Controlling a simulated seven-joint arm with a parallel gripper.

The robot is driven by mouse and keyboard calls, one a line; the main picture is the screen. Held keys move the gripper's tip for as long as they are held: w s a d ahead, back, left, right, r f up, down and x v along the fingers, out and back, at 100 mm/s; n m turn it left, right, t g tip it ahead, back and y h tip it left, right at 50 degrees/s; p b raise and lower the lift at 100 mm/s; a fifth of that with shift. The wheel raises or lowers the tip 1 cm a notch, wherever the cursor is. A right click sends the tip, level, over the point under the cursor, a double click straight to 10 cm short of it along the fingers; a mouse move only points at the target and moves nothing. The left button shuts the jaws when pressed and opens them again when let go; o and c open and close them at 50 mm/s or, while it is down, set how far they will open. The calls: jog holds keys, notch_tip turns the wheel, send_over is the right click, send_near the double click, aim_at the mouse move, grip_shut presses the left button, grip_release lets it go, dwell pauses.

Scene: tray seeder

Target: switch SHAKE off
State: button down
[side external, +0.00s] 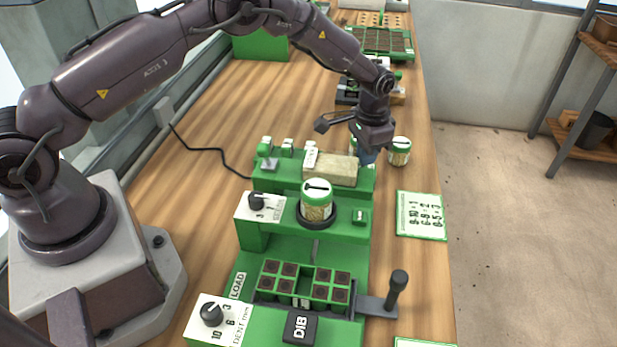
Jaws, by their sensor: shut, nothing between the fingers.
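The green tray seeder (300,250) stands on the wooden bench. No label reading SHAKE is legible in this view. Small controls line its back: a grey lever-like piece (268,164) on green, and a white upright piece (311,157). My gripper (367,156) points down behind the right end of the machine's back ledge, beside a tan block (331,169). Its fingers are shut and empty; their tips are partly hidden.
A seed jar (317,198) stands upright in a black ring on the machine. Another jar (399,151) stands right of my gripper. In front are dials, a cell tray (285,269), a DIB button (300,327) and a black-knobbed handle (397,285). A number card (421,216) lies right.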

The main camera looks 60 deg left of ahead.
jog(key=shift+r, duration=2.75)
